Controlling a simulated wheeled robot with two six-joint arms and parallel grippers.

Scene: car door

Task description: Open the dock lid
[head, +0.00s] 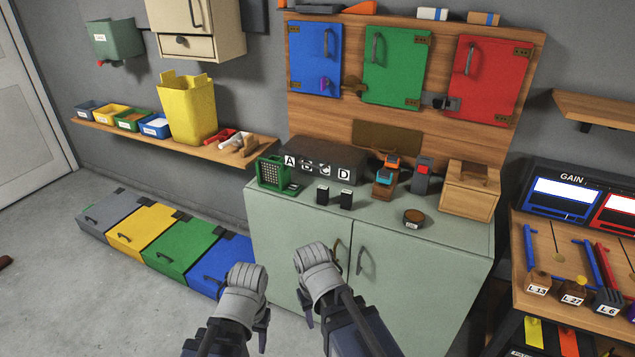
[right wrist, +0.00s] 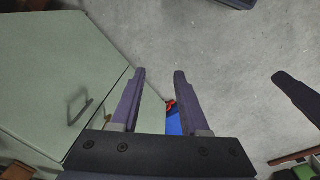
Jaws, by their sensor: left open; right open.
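A dark, flat box with a row marked A, B, C, D (head: 325,160) stands at the back of the pale green cabinet (head: 395,215); it looks like the dock. Its dark top looks shut and lies flat. My left gripper (head: 258,315) and my right gripper (head: 306,305) are low in front of the cabinet, well apart from the box. In the right wrist view my right gripper (right wrist: 160,72) is open and empty, with floor beyond its fingers. My left gripper touches nothing that I can see; its fingers are mostly hidden.
On the cabinet are a green holder (head: 276,174), two small black blocks (head: 334,197), tools in stands (head: 385,178), a round puck (head: 413,217) and a wooden box (head: 469,190). Coloured floor bins (head: 180,240) lie left. A bench (head: 575,255) stands right.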

